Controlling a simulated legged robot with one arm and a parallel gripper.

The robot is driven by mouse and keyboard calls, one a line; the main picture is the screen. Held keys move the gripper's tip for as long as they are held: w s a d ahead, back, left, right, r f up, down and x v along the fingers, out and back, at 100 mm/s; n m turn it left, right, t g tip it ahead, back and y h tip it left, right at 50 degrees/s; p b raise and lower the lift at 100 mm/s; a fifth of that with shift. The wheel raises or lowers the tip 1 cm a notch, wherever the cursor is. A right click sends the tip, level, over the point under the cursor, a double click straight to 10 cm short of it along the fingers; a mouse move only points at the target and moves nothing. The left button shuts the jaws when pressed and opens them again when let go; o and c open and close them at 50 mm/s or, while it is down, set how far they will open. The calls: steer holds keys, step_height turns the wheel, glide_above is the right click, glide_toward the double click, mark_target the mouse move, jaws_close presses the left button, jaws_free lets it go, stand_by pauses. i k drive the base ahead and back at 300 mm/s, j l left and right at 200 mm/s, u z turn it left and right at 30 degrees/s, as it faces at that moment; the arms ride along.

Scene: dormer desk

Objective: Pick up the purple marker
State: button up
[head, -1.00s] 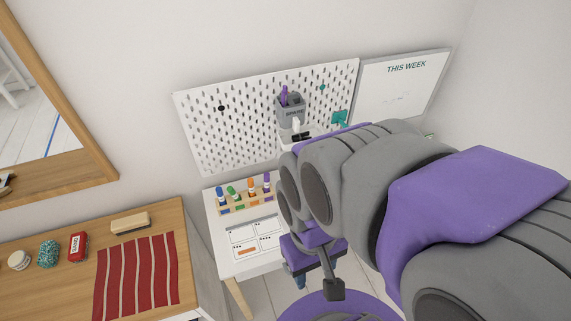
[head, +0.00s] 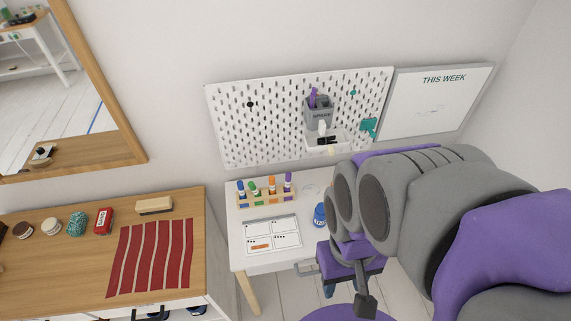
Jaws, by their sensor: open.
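A purple marker (head: 288,183) stands upright at the right end of a small wooden rack (head: 263,202) on the white desk. Blue, green and orange markers stand beside it in the rack. A grey cup (head: 319,118) on the pegboard also holds a purple pen-like thing (head: 312,98); its lettering is too small to read surely. My gripper (head: 350,287) is open, in front of the desk's right side, below and to the right of the rack and apart from it. My arm hides part of the desk's right side.
A blue bottle-like object (head: 319,214) stands on the desk near my arm. A card sheet (head: 272,235) lies before the rack. A white shelf (head: 327,140) hangs below the cup. A wooden dresser (head: 70,275) with a red striped cloth (head: 152,257) stands at left.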

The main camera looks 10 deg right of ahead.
mark_target(288, 175)
steer(key=j+z, duration=0.35)
steer(key=k+j+z, duration=0.1)
steer(key=j+z, duration=0.3)
steer(key=k+j+z, duration=0.15)
steer(key=j+z, duration=0.2)
steer(key=j, duration=0.1)
